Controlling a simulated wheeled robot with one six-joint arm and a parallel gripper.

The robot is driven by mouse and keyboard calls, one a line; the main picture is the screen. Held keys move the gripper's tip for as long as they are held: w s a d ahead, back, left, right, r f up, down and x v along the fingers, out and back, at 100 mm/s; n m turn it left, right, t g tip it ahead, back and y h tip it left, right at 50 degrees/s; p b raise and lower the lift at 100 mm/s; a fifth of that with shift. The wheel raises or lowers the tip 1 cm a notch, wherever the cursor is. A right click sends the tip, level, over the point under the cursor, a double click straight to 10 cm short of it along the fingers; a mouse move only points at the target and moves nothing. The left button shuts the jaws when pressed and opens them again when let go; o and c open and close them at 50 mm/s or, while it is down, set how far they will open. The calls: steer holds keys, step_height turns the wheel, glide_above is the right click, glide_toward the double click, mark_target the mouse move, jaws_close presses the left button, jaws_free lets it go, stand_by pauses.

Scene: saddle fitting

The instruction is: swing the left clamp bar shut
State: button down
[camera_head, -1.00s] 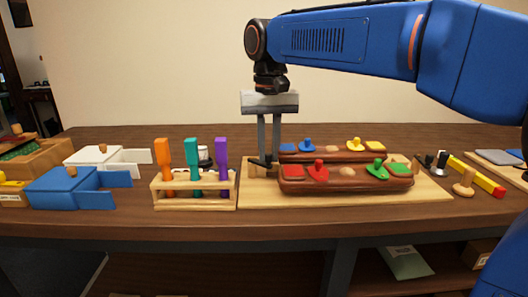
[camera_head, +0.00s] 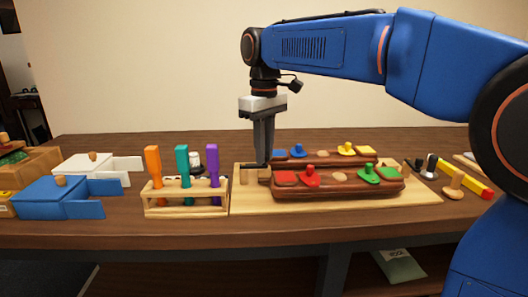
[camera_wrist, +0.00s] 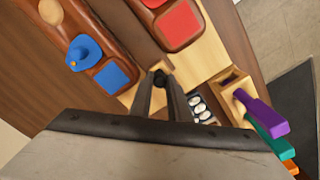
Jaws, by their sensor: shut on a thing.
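My gripper (camera_head: 263,160) points down at the left end of the pale wooden board (camera_head: 420,193). Its fingers are closed on a small dark knob (camera_wrist: 159,79), which shows between the fingertips in the wrist view. The knob seems to belong to the left clamp bar (camera_head: 257,167), a thin dark piece by a wooden post (camera_head: 249,175); the fingers hide much of it. Two dark brown wooden blocks lie lengthwise on the board: the near block (camera_head: 340,189) carries red and green pieces, and the far block (camera_head: 310,159) carries blue and yellow ones.
A wooden rack (camera_head: 186,207) with orange, teal and purple handled tools stands close left of the board. Blue (camera_head: 50,197) and white (camera_head: 90,167) boxes stand farther left. A yellow bar (camera_head: 465,177) and small knobbed pieces lie at the right.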

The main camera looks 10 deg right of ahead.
stand_by(0.5)
steer(key=c, duration=1.7)
jaws_free()
steer(key=shift+o, duration=0.2)
step_height(320, 180, up, 17)
steer(key=shift+r, duration=0.2)
